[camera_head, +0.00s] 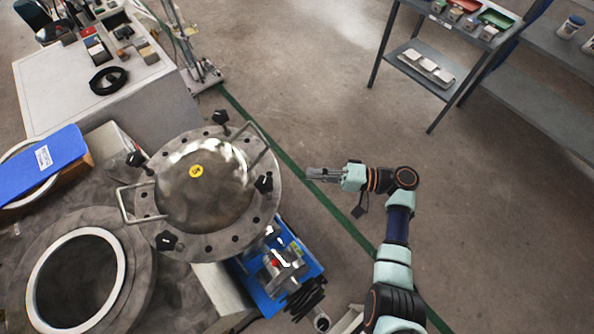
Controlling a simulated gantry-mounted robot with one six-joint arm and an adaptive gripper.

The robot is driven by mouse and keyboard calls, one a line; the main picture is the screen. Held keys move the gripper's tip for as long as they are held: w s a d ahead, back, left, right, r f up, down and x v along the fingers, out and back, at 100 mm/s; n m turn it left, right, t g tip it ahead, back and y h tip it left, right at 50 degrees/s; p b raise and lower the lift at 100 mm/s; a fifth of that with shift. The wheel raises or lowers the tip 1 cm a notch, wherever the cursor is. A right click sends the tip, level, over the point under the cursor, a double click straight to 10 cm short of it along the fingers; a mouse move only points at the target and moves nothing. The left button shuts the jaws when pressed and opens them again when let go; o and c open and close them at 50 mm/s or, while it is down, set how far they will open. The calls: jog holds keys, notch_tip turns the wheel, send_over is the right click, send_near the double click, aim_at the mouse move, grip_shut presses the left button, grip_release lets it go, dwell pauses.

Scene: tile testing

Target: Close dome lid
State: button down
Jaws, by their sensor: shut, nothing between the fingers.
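The dome lid (215,205) is a round grey metal dome with a wide bolted flange, black knobs, a yellow label and two bar handles. One handle (122,204) is on its left side and the other (262,142) on its upper right. The lid is up and to the right of the round chamber opening (75,280), which has a white ring and is uncovered. My gripper (310,174) is shut and empty, to the right of the lid in the picture. A gap shows between the fingertips and the flange.
A shelf trolley (425,68) is at the upper right. The floor right of my arm is clear.

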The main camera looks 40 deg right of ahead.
aim_at(278, 184)
jog(key=shift+w+a+b, duration=0.15)
jog(key=shift+w+a, duration=0.55)
jog(key=shift+a, duration=0.8)
jog(key=shift+w+a+b, duration=0.2)
jog(key=shift+w+a, duration=0.5)
jog(key=shift+a, duration=0.85)
jog(key=shift+w+a+b, duration=0.15)
jog(key=shift+w+a, duration=0.55)
jog(key=shift+a, duration=0.8)
